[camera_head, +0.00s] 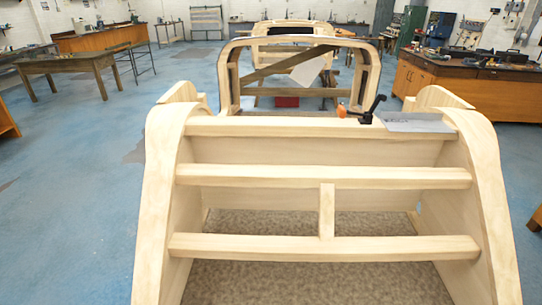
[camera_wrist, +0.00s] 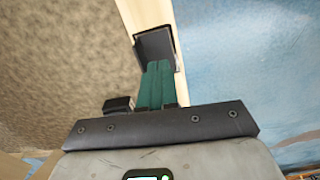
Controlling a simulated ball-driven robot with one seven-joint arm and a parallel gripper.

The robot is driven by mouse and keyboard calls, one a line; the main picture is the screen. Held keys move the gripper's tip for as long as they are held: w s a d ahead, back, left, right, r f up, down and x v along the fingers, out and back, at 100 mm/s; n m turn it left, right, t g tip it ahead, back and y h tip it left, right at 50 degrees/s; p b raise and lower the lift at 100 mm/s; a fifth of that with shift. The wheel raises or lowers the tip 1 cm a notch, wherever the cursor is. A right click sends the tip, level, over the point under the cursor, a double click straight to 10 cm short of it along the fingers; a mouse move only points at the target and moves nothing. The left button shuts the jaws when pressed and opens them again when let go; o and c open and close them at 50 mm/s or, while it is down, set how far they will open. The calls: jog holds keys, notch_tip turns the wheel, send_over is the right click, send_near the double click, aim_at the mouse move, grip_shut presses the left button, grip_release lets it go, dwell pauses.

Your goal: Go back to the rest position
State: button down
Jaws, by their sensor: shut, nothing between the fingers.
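My gripper (camera_wrist: 156,82) shows in the wrist view, with its green finger parts close together and nothing held between them. A dark, square-looking piece (camera_wrist: 155,44) lies at the far end of the fingers; I cannot tell whether it is part of my gripper. A pale wooden beam (camera_wrist: 149,12) runs behind it, and I cannot tell whether they touch. My gripper and arm are not in the head view. There, a large pale wooden bodyframe (camera_head: 322,177) with crossbars stands straight ahead.
On the frame's top rail are a black tool with an orange end (camera_head: 364,112) and a grey sheet (camera_head: 415,122). More frames (camera_head: 232,70) stand behind. A wooden table (camera_head: 70,65) stands left and a workbench (camera_head: 470,88) right. The blue floor (camera_head: 75,190) at left is mostly clear.

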jog(key=s+d+r+m+b, duration=0.1)
jog(key=s+d+m+b, duration=0.25)
jog(key=d+m, duration=0.75)
jog(key=s+d+r+m, duration=0.2)
jog(key=s+d+m, duration=0.1)
jog(key=s+d, duration=0.2)
jog(key=s+d+r+m+t+b, duration=0.1)
jog(key=s+d+r+m, duration=0.2)
jog(key=d, duration=0.6)
jog(key=shift+s+d+r, duration=0.2)
jog(key=shift+s+r, duration=0.1)
jog(key=shift+s, duration=0.9)
